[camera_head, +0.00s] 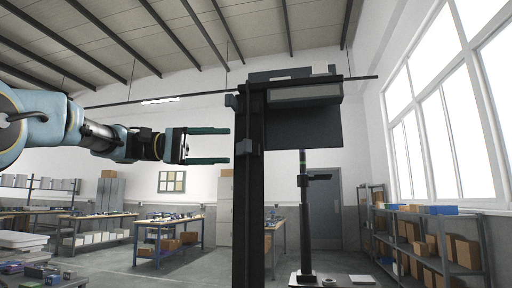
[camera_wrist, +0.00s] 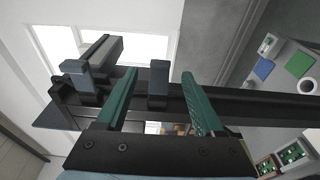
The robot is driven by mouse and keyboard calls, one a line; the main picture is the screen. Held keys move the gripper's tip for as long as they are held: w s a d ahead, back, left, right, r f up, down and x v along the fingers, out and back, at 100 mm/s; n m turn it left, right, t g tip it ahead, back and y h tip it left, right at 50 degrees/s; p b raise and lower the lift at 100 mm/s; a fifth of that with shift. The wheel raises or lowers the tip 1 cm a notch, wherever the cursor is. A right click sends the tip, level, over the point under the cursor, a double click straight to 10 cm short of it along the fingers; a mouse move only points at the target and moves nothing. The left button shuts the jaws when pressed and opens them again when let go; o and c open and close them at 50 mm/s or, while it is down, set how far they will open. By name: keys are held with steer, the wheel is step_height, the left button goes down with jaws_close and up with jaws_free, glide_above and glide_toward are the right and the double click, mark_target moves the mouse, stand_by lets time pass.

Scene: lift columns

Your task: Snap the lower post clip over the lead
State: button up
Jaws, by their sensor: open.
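A dark upright post (camera_head: 249,210) stands in front of me in the head view. The lower post clip (camera_head: 243,147), a small blue-grey block, sits on its side, and an upper clip (camera_head: 232,101) sits higher up. My gripper (camera_head: 228,146) is open, its two green fingers pointing right at the lower clip, one above and one below its level. In the wrist view the lower clip (camera_wrist: 158,84) shows between the spread fingers (camera_wrist: 160,76), with a gap on each side. The upper clip (camera_wrist: 75,70) is left of them. I cannot make out the lead or whether the clip covers it.
A dark box-like head unit (camera_head: 303,125) hangs at the post's top right. A thinner column (camera_head: 304,220) stands behind on a pale table. Workbenches (camera_head: 170,235) and a shelf with boxes (camera_head: 430,240) are farther back. The air left of the post, around my arm, is clear.

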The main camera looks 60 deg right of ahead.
mark_target(250, 146)
steer(key=p+x, duration=0.2)
steer(key=x, duration=0.7)
steer(key=shift+s+d, duration=0.2)
steer(key=shift+s, duration=0.1)
jaws_close()
